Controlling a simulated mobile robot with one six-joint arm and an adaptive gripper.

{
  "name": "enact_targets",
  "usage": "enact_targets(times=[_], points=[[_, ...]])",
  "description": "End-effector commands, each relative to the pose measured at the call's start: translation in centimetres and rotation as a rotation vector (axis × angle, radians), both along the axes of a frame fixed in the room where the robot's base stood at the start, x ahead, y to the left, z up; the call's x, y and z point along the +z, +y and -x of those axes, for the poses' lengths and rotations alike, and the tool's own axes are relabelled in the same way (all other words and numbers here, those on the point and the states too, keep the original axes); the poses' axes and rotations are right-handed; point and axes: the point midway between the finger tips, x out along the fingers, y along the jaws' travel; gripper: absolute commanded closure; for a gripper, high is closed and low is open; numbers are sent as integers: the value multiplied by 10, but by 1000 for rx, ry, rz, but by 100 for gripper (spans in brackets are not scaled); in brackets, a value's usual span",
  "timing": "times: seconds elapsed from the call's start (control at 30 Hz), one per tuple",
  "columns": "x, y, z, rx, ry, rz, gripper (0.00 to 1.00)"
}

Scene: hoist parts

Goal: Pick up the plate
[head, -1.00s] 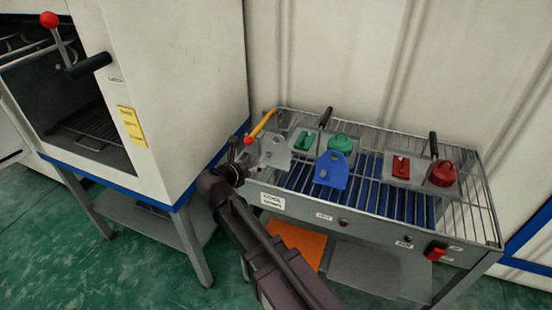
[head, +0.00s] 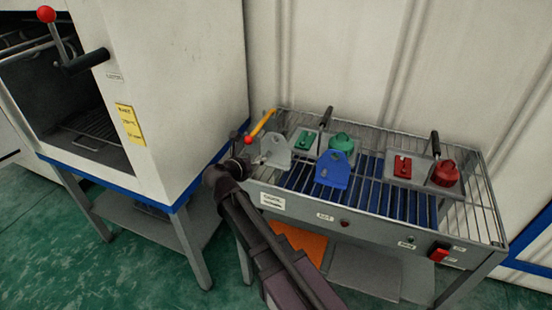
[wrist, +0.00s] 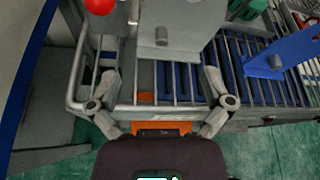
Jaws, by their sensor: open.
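A light grey plate with holes (head: 277,151) stands at the left end of the wire-rack table. It also shows at the top middle of the wrist view (wrist: 168,38), with a flat foot toward me. A blue plate of similar shape (head: 333,169) stands to its right, and shows at the right of the wrist view (wrist: 285,55). My gripper (wrist: 158,82) is open and empty, its two fingers spread on either side of the grey plate's near edge, with no clear contact. In the head view, my arm partly hides the gripper beside the grey plate.
The rack table (head: 400,222) carries a yellow lever with a red knob (head: 260,126), a green part (head: 342,142), a red part (head: 445,173) and black-handled trays. A white oven-like cabinet (head: 180,90) stands close on the left. An orange sheet (head: 300,242) lies below the rack.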

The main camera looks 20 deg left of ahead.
Motion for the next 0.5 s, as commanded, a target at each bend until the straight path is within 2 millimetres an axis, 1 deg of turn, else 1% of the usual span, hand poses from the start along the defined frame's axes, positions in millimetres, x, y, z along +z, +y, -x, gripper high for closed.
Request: enact_targets(times=[0.03, 0.2, 0.33, 0.5], points=[[-6, 0, -9, -1, 0, -1, 0], [-13, -4, -28, -1, 0, 0, 0], [-15, -6, -35, -1, 0, 0, 0], [-15, -7, -37, 0, 0, 0, 0]])
